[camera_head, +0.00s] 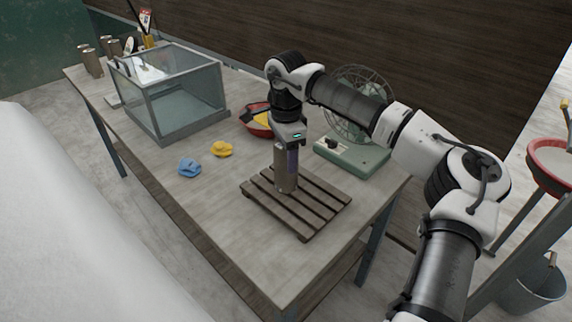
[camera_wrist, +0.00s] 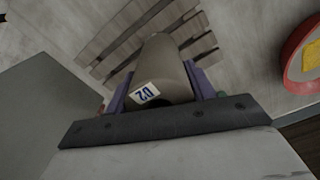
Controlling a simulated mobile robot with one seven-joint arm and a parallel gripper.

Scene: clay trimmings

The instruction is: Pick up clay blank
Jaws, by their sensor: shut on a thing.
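The clay blank is a grey-brown cylinder (camera_head: 283,181), upright over the slatted wooden rack (camera_head: 316,217). My gripper (camera_head: 288,160) points down from above and is shut around the cylinder's upper part, with purple fingers on its sides.
A glass box (camera_head: 178,105) stands at the left, with several similar cylinders (camera_head: 92,64) beyond it. Blue (camera_head: 189,167) and yellow (camera_head: 221,149) pieces lie left of the rack. A red bowl (camera_head: 258,124) and a fan on a green base (camera_head: 352,155) stand close behind. The front tabletop is clear.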

